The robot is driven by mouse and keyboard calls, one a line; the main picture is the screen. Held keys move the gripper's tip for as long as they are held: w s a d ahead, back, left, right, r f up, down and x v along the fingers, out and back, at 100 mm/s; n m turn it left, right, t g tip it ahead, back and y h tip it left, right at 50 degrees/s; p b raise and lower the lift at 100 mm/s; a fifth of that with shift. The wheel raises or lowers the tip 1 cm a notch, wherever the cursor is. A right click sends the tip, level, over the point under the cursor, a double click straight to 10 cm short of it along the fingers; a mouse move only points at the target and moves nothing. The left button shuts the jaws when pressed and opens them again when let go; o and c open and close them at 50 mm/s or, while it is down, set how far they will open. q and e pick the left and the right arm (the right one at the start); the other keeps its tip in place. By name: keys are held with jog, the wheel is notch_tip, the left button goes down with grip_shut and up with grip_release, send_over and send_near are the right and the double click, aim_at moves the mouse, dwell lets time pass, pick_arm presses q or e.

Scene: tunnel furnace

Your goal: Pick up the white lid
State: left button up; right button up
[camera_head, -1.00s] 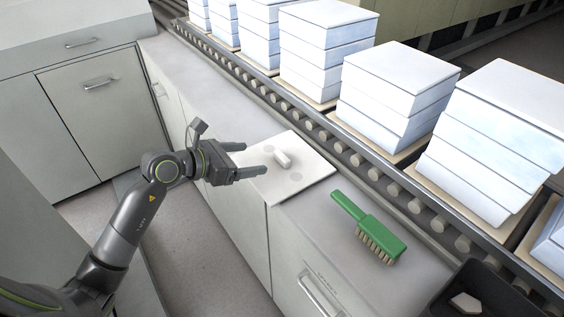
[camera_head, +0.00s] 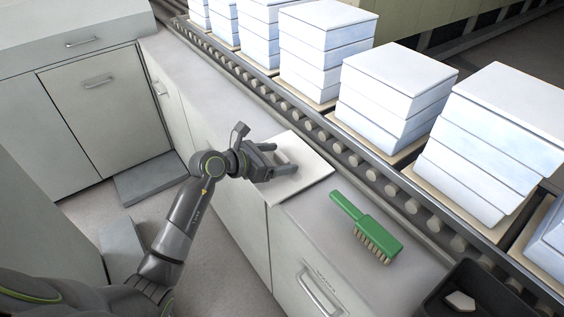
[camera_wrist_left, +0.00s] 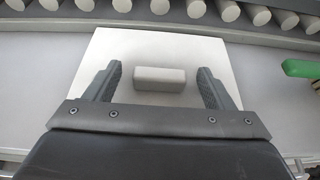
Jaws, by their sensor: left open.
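The white lid (camera_head: 318,172) is a flat square plate lying on the grey counter beside the roller conveyor. In the left wrist view the lid (camera_wrist_left: 190,50) has a raised block handle (camera_wrist_left: 160,78) at its middle. My left gripper (camera_head: 288,160) is open above the lid. In the left wrist view its two fingers (camera_wrist_left: 160,84) stand on either side of the handle, with a gap on each side. I cannot tell how far the fingertips are above the plate. My right gripper is not in view.
A green brush (camera_head: 368,226) lies on the counter to the right of the lid. A dark bin (camera_head: 440,300) stands at the lower right. The roller conveyor (camera_head: 372,173) behind carries stacks of white boxes (camera_head: 392,92). Bare counter lies left of the lid.

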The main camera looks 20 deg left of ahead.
pick_arm(q)
jog(key=c, duration=1.4)
jog(key=shift+r, duration=0.1)
jog(key=shift+c, duration=0.2)
